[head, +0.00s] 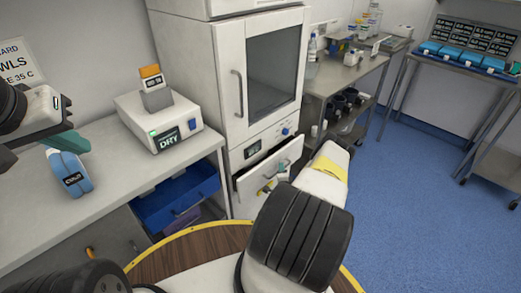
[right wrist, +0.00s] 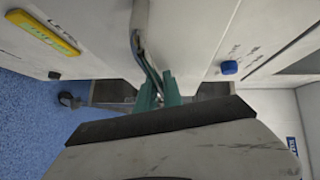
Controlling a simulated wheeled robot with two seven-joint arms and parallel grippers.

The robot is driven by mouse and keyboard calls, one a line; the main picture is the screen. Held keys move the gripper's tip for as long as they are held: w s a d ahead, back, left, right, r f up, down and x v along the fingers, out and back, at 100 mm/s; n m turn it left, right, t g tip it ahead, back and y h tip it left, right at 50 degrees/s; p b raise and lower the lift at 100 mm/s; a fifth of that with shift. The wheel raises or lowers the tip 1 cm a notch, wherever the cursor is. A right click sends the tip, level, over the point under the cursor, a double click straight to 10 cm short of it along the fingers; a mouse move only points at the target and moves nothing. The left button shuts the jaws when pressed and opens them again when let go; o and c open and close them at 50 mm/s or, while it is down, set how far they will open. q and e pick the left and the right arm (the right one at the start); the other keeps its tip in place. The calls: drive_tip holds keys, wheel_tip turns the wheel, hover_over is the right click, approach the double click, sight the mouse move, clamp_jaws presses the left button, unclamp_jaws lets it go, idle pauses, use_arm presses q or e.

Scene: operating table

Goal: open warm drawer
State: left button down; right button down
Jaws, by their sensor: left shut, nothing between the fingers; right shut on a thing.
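The warm drawer (head: 255,190) is the white drawer low in the tall white cabinet, under the panel with the blue knob. Its front seems to stand out a little, with a dark gap along its upper edge in the head view. My right gripper (head: 283,169) is at the drawer front, partly hidden by my own arm. In the right wrist view its teal fingers (right wrist: 161,88) are shut on the curved metal drawer handle (right wrist: 139,42). My left gripper (head: 72,142) is shut and empty over the left counter, just above a blue labelled object (head: 71,173).
The cabinet's glass door (head: 272,75) is shut above the drawer. A white device marked DRY (head: 160,125) stands on the counter (head: 110,200). An open blue drawer (head: 178,197) is under the counter.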

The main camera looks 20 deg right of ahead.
drive_tip(key=s+d, duration=0.4)
drive_tip(key=s, duration=0.6)
drive_tip(key=s+d, duration=0.4)
drive_tip(key=s, duration=0.6)
drive_tip(key=shift+s+d, duration=0.25)
drive_tip(key=c, duration=1.8)
unclamp_jaws()
drive_tip(key=v, duration=0.7)
drive_tip(key=shift+s+a, duration=0.2)
drive_tip(key=shift+s, duration=0.15)
